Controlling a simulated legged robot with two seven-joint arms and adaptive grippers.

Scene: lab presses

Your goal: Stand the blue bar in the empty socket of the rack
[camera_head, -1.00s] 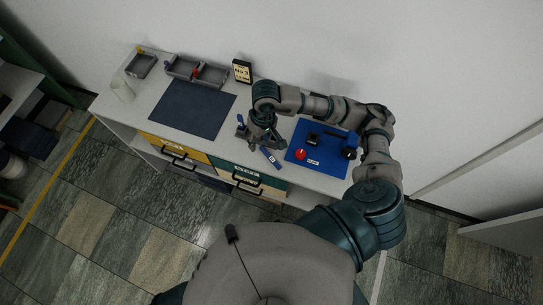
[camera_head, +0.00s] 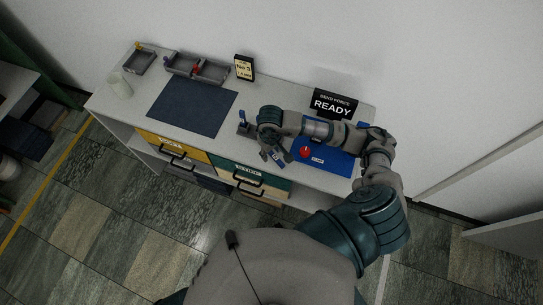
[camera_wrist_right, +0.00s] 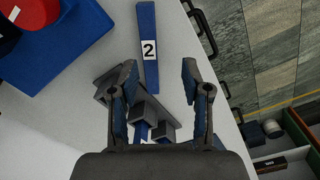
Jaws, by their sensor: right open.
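The blue bar (camera_wrist_right: 149,50), marked with a white "2" label, lies flat on the white bench top in the right wrist view. My right gripper (camera_wrist_right: 160,78) is open and empty, its fingertips on either side of the line of the bar's near end. In the head view the right gripper (camera_head: 273,152) hangs over the front of the bench and mostly hides the bar. The grey rack (camera_head: 244,126) stands just left of the gripper. In the wrist view the rack (camera_wrist_right: 113,86) shows between the fingers, with blue parts in it; its sockets are partly hidden. My left gripper is out of view.
A blue press base (camera_head: 338,160) with a red button (camera_head: 305,153) is to the right, partly under my arm. A black READY sign (camera_head: 332,104) stands behind. A dark mat (camera_head: 192,107) and grey trays (camera_head: 197,69) lie left. The bench's front edge is close.

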